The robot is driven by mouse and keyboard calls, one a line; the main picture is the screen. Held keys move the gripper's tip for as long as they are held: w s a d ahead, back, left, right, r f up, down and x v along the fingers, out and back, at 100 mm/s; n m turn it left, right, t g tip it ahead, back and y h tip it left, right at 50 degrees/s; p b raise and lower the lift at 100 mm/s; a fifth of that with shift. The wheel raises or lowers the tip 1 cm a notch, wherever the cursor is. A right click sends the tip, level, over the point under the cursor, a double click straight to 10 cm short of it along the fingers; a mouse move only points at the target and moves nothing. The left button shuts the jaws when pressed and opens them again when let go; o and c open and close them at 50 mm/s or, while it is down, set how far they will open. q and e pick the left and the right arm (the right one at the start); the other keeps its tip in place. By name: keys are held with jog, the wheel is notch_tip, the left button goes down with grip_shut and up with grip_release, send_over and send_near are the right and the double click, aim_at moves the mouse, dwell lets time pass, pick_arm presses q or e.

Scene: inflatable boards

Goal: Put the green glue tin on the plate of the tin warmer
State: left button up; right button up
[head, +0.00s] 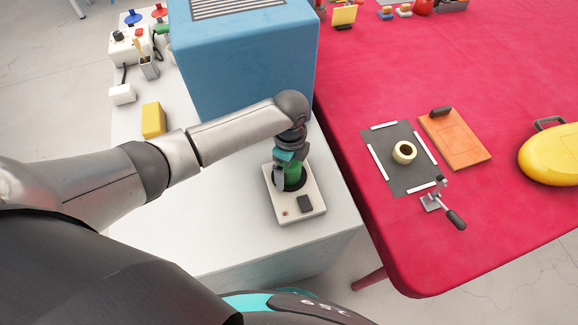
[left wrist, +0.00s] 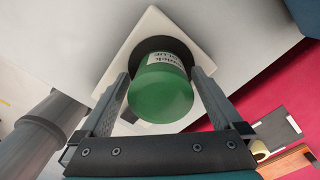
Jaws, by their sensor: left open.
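The green glue tin (head: 294,172) stands upright on the dark round plate of the tin warmer (head: 312,208), a cream box with a dark square and a small red spot on its front part. In the left wrist view the green tin (left wrist: 160,92) shows its top and part of a white label, with the black plate (left wrist: 176,46) around its base. My left gripper (head: 285,170) is around the tin from above. Its fingers are open, one on each side of the tin, with small gaps visible in the left wrist view. My right gripper is not in view.
A large blue box (head: 243,60) stands behind the warmer on the white table (head: 190,235). A yellow block (head: 153,120) lies to the left. The red table (head: 440,235) on the right holds a dark mat (head: 395,178), a tape roll (head: 404,152) and an orange board (head: 456,140).

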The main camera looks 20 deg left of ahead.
pick_arm(q)
notch_tip(320, 180, up, 12)
jog(key=shift+w+r+p, duration=0.1)
jog(key=shift+p, duration=0.9)
